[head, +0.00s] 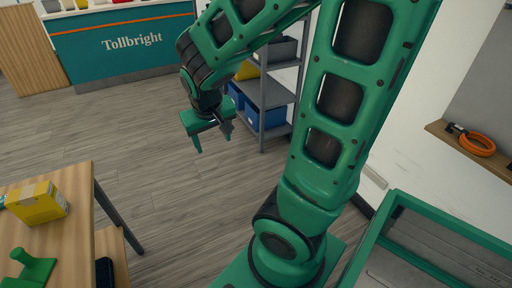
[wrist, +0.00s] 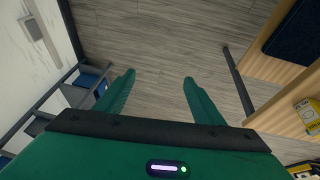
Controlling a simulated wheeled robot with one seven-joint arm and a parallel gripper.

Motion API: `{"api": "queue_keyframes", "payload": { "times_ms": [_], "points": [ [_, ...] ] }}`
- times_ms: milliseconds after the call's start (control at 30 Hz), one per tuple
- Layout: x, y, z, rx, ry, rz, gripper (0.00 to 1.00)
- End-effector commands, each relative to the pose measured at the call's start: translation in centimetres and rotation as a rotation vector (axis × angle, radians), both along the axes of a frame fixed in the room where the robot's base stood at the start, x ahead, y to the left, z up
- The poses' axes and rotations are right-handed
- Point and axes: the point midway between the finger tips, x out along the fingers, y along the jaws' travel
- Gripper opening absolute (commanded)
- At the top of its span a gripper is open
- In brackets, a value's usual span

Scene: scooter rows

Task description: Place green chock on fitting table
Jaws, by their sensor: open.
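A green wedge-like piece with an upright knob, which looks like the green chock (head: 30,270), sits on a wooden table (head: 72,200) at the lower left of the head view. The picture's edge cuts it off. I cannot tell from any label whether this is the fitting table. My gripper (head: 213,144) hangs over the open floor, to the right of the table and apart from it. It is open and empty. In the wrist view the two green fingers of my gripper (wrist: 159,78) stand apart with only floor between them.
A yellow box (head: 38,204) stands on the table near the green piece. A dark blue pad (head: 104,272) lies lower beside the table. A grey shelf with blue bins (head: 266,117) stands behind my arm. The middle floor is clear.

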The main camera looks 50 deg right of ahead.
Motion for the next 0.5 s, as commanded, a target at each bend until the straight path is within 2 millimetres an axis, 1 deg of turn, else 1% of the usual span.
{"api": "queue_keyframes", "payload": {
  "times_ms": [33, 67, 100, 200, 300, 333, 400, 500],
  "points": [
    [-2.5, -1.4, 1.0, 0.034, 0.034, -0.051, 0.62],
    [-4.1, -1.8, 1.4, 0.055, 0.061, -0.073, 0.62],
    [-6.1, -2.3, 1.9, 0.084, 0.094, -0.098, 0.62],
    [-10.6, -2.7, 3.2, 0.156, 0.165, -0.148, 0.62],
    [-14.0, -2.6, 4.1, 0.214, 0.215, -0.178, 0.62],
    [-14.8, -2.5, 4.4, 0.228, 0.226, -0.182, 0.62],
    [-16.1, -2.2, 4.8, 0.254, 0.246, -0.192, 0.62],
    [-17.1, -2.1, 5.0, 0.272, 0.261, -0.194, 0.62]
  ]
}}
